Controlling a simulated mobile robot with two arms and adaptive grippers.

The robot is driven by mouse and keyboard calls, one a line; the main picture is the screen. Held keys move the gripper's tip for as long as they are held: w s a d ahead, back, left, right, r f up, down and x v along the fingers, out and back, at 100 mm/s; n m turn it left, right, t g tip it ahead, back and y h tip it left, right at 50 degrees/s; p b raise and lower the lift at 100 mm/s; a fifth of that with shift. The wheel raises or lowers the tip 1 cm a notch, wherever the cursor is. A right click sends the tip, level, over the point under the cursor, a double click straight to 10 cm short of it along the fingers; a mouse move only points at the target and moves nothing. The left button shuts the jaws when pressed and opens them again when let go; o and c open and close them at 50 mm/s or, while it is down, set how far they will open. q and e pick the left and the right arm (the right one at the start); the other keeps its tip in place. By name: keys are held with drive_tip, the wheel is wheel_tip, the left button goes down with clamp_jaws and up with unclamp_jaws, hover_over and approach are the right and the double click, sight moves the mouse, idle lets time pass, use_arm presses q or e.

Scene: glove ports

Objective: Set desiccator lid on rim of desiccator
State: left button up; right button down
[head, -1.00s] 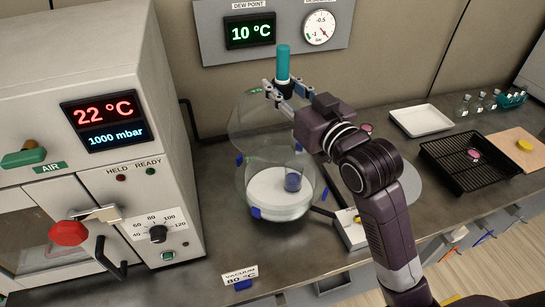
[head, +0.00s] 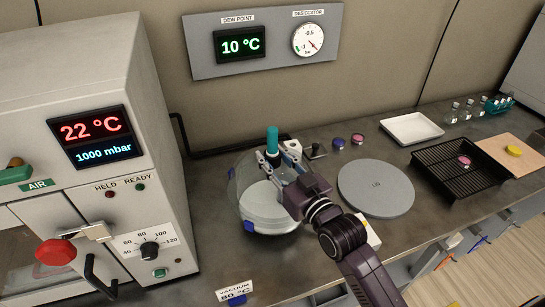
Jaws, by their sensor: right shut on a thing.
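The desiccator (head: 265,217) is a clear glass vessel with a white plate inside and blue feet, standing on the dark bench right of the oven. The clear domed desiccator lid, with its teal knob (head: 272,138), is upright over the vessel. My right gripper (head: 280,157) is shut on the lid at the knob, with its arm reaching in from the lower right. The lid is low, at about rim height, but the clear glass and my gripper hide whether it touches the rim all round. My left gripper is not in view.
The oven (head: 95,190) stands close on the left. A grey round disc (head: 376,188) lies right of the desiccator. Farther right are a white tray (head: 411,128), a black rack (head: 455,178) and small bottles. A vacuum sign (head: 235,289) stands in front. The wall gauge (head: 309,40) is behind.

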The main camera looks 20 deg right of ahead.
idle(0.3)
drive_tip(key=shift+f, duration=0.45)
drive_tip(key=c, duration=1.5)
unclamp_jaws()
drive_tip(key=shift+f, duration=0.15)
drive_tip(key=shift+o, duration=0.2)
drive_tip(key=shift+r, duration=0.8)
drive_tip(key=v, duration=0.3)
drive_tip(key=b+v, duration=0.1)
drive_tip(key=v, duration=0.3)
drive_tip(key=b+v, duration=0.1)
drive_tip(key=v, duration=0.2)
drive_tip(key=shift+s+d+f, duration=0.15)
drive_tip(key=shift+s+f, duration=0.15)
drive_tip(key=shift+s, duration=0.05)
drive_tip(key=shift+s+d+r, duration=0.1)
drive_tip(key=shift+s+d, duration=0.05)
drive_tip(key=shift+s, duration=0.55)
